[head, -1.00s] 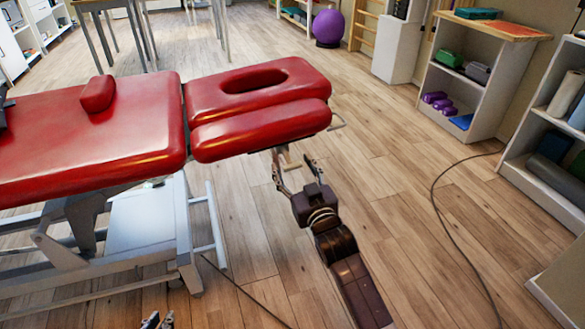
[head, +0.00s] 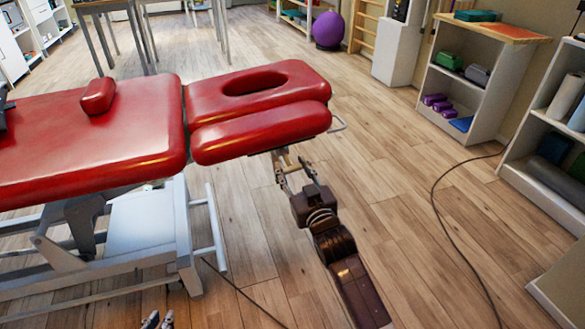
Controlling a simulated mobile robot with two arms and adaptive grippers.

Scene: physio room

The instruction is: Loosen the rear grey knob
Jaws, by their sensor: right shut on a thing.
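The red treatment table (head: 90,135) has a headrest section (head: 262,138) on the right, in a split red pad. My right gripper (head: 296,172) is under the front right edge of the headrest, with its fingers pointing up and away. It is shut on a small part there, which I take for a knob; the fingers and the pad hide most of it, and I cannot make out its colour. A tan piece (head: 285,158) shows just under the pad. My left gripper (head: 158,320) shows only as two fingertips at the bottom edge, a little apart, with nothing seen between them.
A metal loop (head: 338,123) sticks out at the headrest's right end. The table's white frame (head: 205,225) stands at lower left. Open shelves (head: 470,85) line the right side, with a purple ball (head: 328,28) farther back. A cable (head: 450,220) crosses otherwise clear floor at right.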

